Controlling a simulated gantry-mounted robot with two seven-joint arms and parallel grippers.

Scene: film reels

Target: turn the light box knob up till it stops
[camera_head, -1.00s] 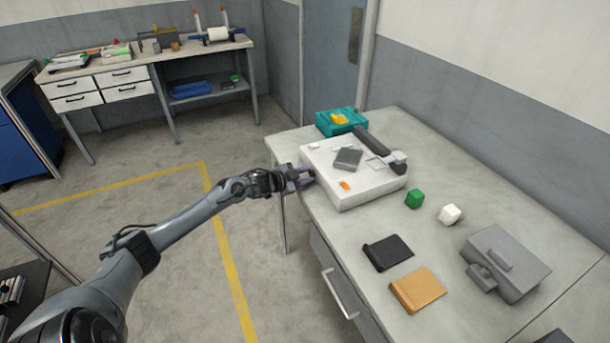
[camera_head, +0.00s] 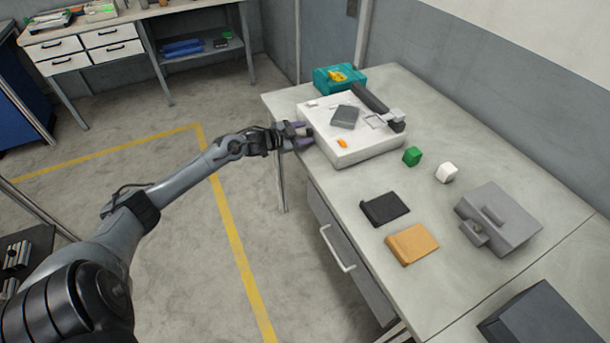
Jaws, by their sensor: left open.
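The light box (camera_head: 365,153) is a white, flat box near the left edge of the workbench. A grey block (camera_head: 344,117), a dark arm-like piece and a small orange piece (camera_head: 342,143) are on its top. My left gripper (camera_head: 305,133) is at the box's left side, its purple-tipped fingers open and pointing at that side. A small pale shape shows between the fingers; I cannot tell for sure that it is the knob, or whether the fingers touch it. My right gripper is out of view.
A teal bin (camera_head: 340,78) with yellow contents stands behind the box. The floor left of the bench is clear.

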